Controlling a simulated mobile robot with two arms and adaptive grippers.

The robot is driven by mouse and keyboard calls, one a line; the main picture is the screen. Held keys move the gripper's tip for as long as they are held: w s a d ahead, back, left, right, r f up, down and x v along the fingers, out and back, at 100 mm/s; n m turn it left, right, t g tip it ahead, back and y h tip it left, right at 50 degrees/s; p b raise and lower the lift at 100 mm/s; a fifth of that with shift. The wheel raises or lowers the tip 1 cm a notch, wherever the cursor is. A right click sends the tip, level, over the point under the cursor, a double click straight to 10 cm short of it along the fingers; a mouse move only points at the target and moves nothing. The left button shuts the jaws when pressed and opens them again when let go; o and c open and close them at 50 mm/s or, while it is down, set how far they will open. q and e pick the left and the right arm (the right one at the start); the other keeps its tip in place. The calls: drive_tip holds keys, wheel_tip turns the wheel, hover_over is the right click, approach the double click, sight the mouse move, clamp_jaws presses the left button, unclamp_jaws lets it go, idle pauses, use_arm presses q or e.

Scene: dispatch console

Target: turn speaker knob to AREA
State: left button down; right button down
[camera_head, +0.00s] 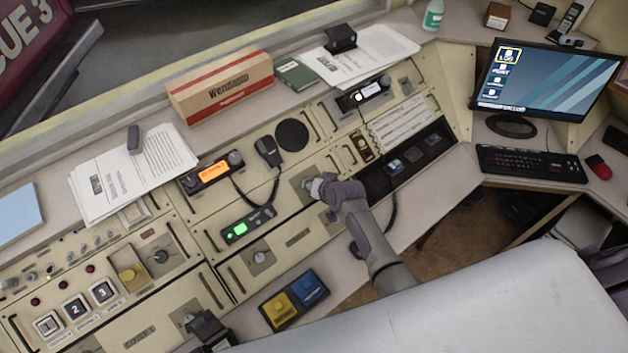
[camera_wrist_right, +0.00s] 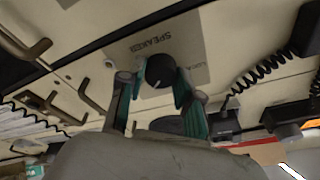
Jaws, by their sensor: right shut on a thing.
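The speaker knob (camera_wrist_right: 160,72) is a round black knob on a grey plate (camera_wrist_right: 120,50) in the right wrist view. The plate carries the word SPEAKER, upside down in this view, and a partly covered label at the right that seems to read LOCAL. A small pale mark shows on the knob's lower edge. My right gripper (camera_wrist_right: 161,82) has its teal-padded fingers on both sides of the knob, shut on it. In the head view my right gripper (camera_head: 314,186) covers most of the knob at the console's middle. The AREA label is not readable. My left gripper is not in view.
A handheld microphone (camera_head: 267,150) with a coiled cord hangs left of my right gripper. A green-lit radio (camera_head: 248,225) and an orange-lit radio (camera_head: 211,172) are nearby. Pull handles (camera_wrist_right: 93,97) rise from the panel. A yellow-and-blue button box (camera_head: 294,298) sits in front.

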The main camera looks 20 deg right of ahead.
drive_tip(key=shift+m+p, duration=0.5)
drive_tip(key=shift+m, duration=0.5)
drive_tip(key=c, duration=0.8)
unclamp_jaws()
drive_tip(key=v, duration=1.2)
drive_tip(key=shift+a, duration=0.2)
